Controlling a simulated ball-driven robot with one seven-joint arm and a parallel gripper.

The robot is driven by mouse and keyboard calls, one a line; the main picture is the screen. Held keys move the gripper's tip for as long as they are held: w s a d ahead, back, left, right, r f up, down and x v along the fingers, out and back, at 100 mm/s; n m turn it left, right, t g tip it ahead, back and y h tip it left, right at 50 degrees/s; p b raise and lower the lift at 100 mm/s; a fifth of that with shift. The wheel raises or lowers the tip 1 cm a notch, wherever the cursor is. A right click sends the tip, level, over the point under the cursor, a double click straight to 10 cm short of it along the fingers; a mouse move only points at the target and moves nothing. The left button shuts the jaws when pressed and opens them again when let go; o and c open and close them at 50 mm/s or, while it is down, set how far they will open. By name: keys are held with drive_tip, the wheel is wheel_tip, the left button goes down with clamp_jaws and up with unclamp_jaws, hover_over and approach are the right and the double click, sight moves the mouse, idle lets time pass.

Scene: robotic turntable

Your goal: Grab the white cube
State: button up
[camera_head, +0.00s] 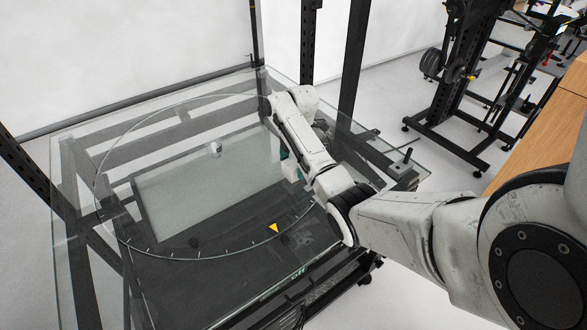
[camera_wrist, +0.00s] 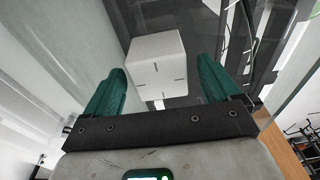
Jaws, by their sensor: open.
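The white cube (camera_wrist: 158,58) shows in the wrist view, between and a little beyond my two teal fingers. It has short dark marks on its faces. My gripper (camera_wrist: 161,72) is open, with a gap visible on each side of the cube. In the head view, a pale block that looks like the cube (camera_head: 291,172) sits by a teal finger (camera_head: 284,152), near the right side of the glass turntable (camera_head: 112,232). My arm hides most of the gripper there.
A small pale object (camera_head: 216,149) is near the turntable's middle. A yellow triangle marker (camera_head: 274,228) is at its front edge. Dark frame posts (camera_head: 352,65) rise behind the glass table. A weight rack (camera_head: 455,80) and a wooden surface (camera_head: 540,125) are to the right.

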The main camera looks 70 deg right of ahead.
drive_tip(key=shift+a+f, duration=0.1)
drive_tip(key=shift+f, duration=1.05)
drive_tip(key=c, duration=1.2)
